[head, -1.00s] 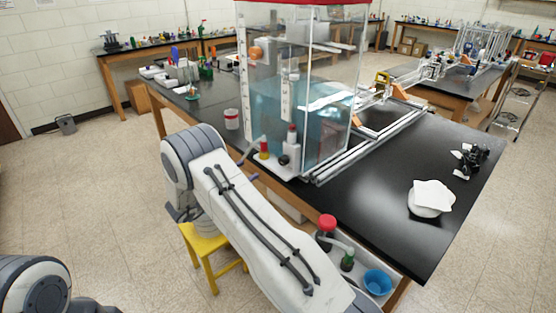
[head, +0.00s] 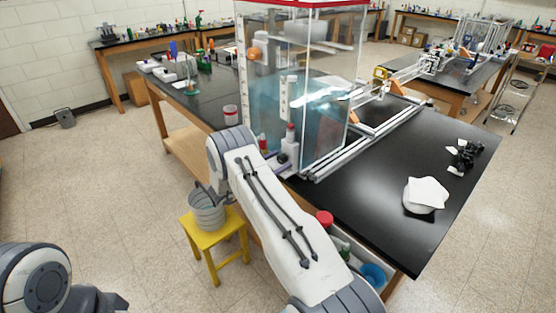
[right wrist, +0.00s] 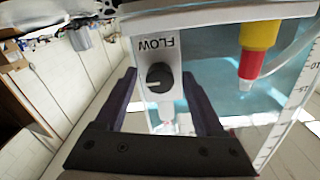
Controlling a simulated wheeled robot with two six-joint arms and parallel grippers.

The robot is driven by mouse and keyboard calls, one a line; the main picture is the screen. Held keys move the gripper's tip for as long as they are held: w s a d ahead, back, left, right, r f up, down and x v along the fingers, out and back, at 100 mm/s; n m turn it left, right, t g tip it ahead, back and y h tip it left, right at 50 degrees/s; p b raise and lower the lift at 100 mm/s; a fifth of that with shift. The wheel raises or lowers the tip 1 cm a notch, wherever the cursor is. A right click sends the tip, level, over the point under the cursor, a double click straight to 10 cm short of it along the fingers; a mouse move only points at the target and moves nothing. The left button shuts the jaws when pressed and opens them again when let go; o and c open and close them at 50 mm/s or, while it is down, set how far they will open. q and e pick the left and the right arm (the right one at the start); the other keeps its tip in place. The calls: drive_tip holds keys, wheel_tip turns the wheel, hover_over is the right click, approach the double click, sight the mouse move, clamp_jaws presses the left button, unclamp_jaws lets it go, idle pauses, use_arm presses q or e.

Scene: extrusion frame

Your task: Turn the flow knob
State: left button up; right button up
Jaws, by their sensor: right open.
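The flow knob (right wrist: 160,77) is a round black knob with a pale pointer mark. It sits on a white plate (right wrist: 170,48) lettered FLOW, upside down in the right wrist view. My right gripper (right wrist: 159,74) is open, with one dark finger on each side of the knob and a gap visible on both sides. In the head view the white plate's housing is at the front lower corner of the water tank (head: 312,110), partly hidden by my right arm. My left gripper is not in view; only part of my left arm shows at bottom left.
A red and yellow fitting (right wrist: 256,45) is right of the knob in the right wrist view. The tank stands on a black bench (head: 350,205). A yellow stool (head: 212,238) with a grey bucket (head: 207,212) stands below my right arm.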

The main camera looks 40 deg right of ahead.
clamp_jaws()
drive_tip(key=shift+f, duration=0.1)
drive_tip(key=shift+n+b, duration=0.6)
drive_tip(key=shift+n, duration=0.5)
drive_tip(key=n+b, duration=0.1)
drive_tip(key=n, duration=0.2)
drive_tip(key=shift+n, duration=0.3)
drive_tip(key=n, duration=0.3)
drive_tip(key=shift+n, duration=0.3)
drive_tip(key=n, duration=0.4)
drive_tip(key=shift+n, duration=0.3)
